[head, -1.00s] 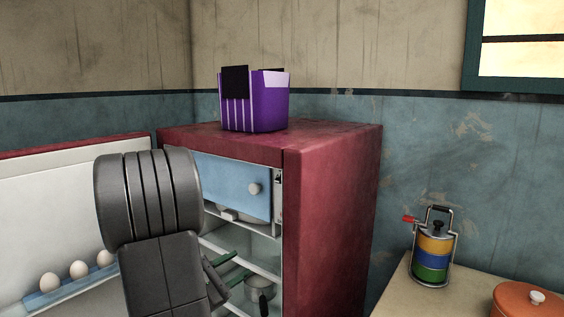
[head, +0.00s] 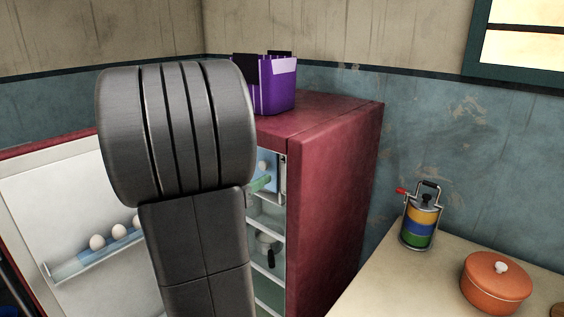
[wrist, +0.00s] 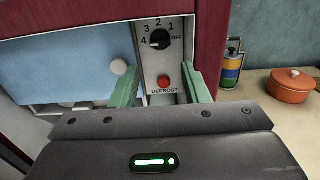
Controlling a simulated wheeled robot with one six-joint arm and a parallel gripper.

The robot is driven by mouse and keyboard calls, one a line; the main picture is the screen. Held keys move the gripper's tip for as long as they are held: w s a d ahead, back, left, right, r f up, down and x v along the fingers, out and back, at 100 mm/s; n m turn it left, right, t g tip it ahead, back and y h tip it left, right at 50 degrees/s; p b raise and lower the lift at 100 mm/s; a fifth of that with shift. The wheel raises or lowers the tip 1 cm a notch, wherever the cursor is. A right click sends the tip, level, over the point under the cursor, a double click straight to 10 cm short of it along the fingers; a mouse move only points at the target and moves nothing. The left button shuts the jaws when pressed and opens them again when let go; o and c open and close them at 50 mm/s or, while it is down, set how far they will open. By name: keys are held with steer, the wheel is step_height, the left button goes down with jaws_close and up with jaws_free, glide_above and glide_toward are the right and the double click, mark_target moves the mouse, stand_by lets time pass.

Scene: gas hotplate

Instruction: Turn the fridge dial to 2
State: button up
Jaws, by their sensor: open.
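The fridge dial (wrist: 160,38) is a black round knob on a light panel inside the open fridge, ringed by numbers and OFF. A light mark on it seems to lie toward 4, but it is small. My gripper (wrist: 163,88) is open, its two green fingers apart in front of the panel and below the dial, not touching the dial. In the head view my arm hides most of the gripper; a green part (head: 262,183) shows by the panel. The dial is not discernible there. The red fridge (head: 335,185) stands with its door (head: 70,200) open.
A red DEFROST button (wrist: 162,82) sits below the dial, between the fingers. The blue freezer flap (wrist: 70,60) with a white knob is left of the panel. A purple box (head: 275,85) stands on the fridge.

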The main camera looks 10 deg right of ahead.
steer(key=p+x, duration=0.1)
steer(key=x, duration=1)
steer(key=c, duration=0.7)
